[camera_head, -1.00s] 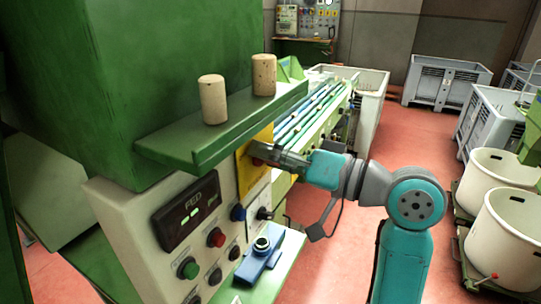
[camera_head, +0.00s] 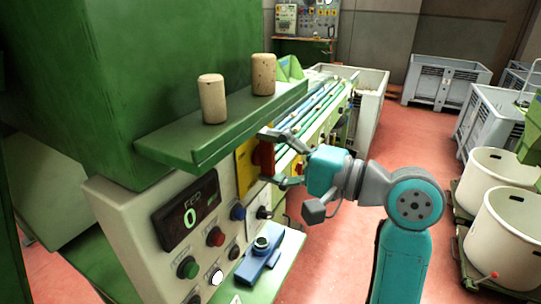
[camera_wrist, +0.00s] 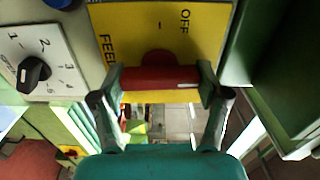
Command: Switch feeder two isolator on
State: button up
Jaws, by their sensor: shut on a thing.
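The isolator is a red rotary handle (camera_head: 264,156) on a yellow plate (camera_head: 243,172) at the right end of the control panel. In the wrist view the red handle (camera_wrist: 160,78) lies across the picture, and the yellow plate (camera_wrist: 120,22) shows "OFF" and part of a "FEE..." label. My gripper (camera_head: 281,158) has one finger above and one below the handle in the head view. In the wrist view my gripper (camera_wrist: 162,84) is shut on the handle's two ends. The rest of the label is hidden or cut off.
The panel has a display (camera_head: 187,212) reading 0, a green button (camera_head: 187,267), a red button (camera_head: 215,236) and a lit white lamp (camera_head: 216,277). A numbered black knob (camera_wrist: 33,73) is beside the plate.

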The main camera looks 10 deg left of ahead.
jog(key=shift+m, duration=0.3)
dwell(0.4)
jog(key=o, duration=1.2)
jog(key=shift+c, duration=0.2)
jog(key=shift+d, duration=0.1)
jog(key=v, duration=1.1)
jog(key=shift+s+d, duration=0.15)
jog(key=shift+d, duration=0.25)
